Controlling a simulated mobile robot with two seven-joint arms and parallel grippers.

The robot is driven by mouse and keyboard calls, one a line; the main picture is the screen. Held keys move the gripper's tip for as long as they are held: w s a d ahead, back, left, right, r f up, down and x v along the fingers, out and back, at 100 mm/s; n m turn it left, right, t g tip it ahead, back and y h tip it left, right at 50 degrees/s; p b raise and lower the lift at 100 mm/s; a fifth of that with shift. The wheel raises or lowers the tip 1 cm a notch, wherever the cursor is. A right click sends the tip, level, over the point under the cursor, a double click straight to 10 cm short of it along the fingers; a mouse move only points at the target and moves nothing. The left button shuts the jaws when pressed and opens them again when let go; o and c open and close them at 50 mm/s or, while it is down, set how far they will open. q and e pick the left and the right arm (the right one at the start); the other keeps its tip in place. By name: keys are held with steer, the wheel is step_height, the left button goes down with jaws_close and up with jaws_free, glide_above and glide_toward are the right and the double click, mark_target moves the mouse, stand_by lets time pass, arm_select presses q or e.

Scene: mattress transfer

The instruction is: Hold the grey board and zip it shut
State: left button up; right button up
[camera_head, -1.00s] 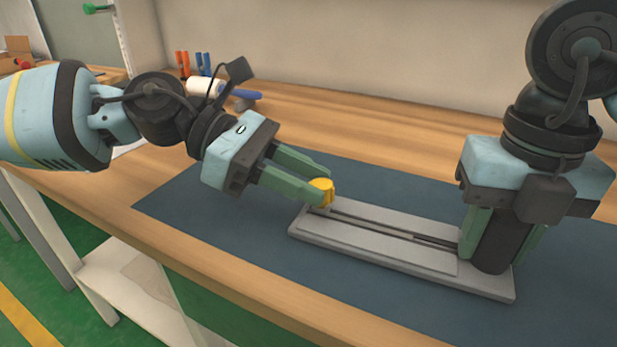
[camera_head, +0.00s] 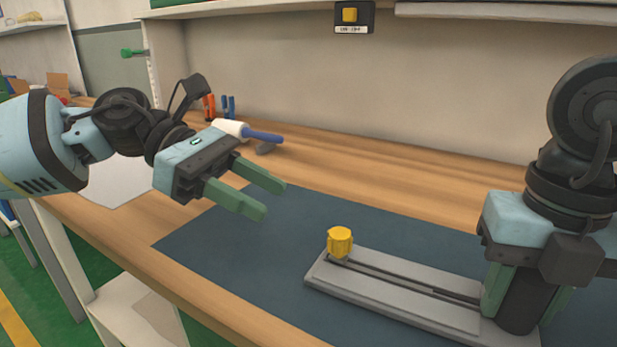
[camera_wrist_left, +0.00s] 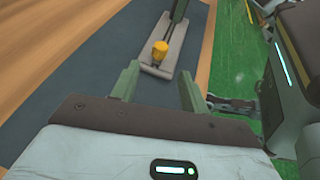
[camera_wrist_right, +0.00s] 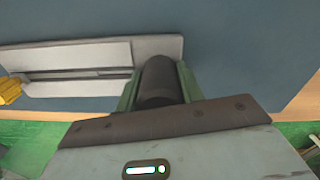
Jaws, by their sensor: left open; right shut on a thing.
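The grey board (camera_head: 400,297) lies on the dark blue mat, with a dark zip track along its length. A yellow zip pull (camera_head: 340,241) stands at the board's left end; it also shows in the left wrist view (camera_wrist_left: 160,50) and at the left edge of the right wrist view (camera_wrist_right: 9,90). My left gripper (camera_head: 272,196) is open and empty, above the mat to the left of the pull and apart from it. My right gripper (camera_head: 527,303) is shut on a black cylinder (camera_wrist_right: 158,80) at the board's right end.
The dark blue mat (camera_head: 225,240) covers much of the wooden table (camera_head: 390,165). A white and blue tool (camera_head: 250,132) and orange and blue handled tools (camera_head: 208,106) are at the back left. The mat left of the board is clear.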

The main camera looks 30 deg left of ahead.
arm_select(q)
steer(key=shift+v, duration=1.25)
arm_select(e)
steer(key=o, duration=1.3)
steer(key=shift+r, duration=0.1)
step_height(320, 180, up, 12)
steer(key=shift+f, duration=0.1)
arm_select(q)
steer(key=shift+s+f, duration=0.1)
arm_select(e)
steer(key=shift+s, duration=0.1)
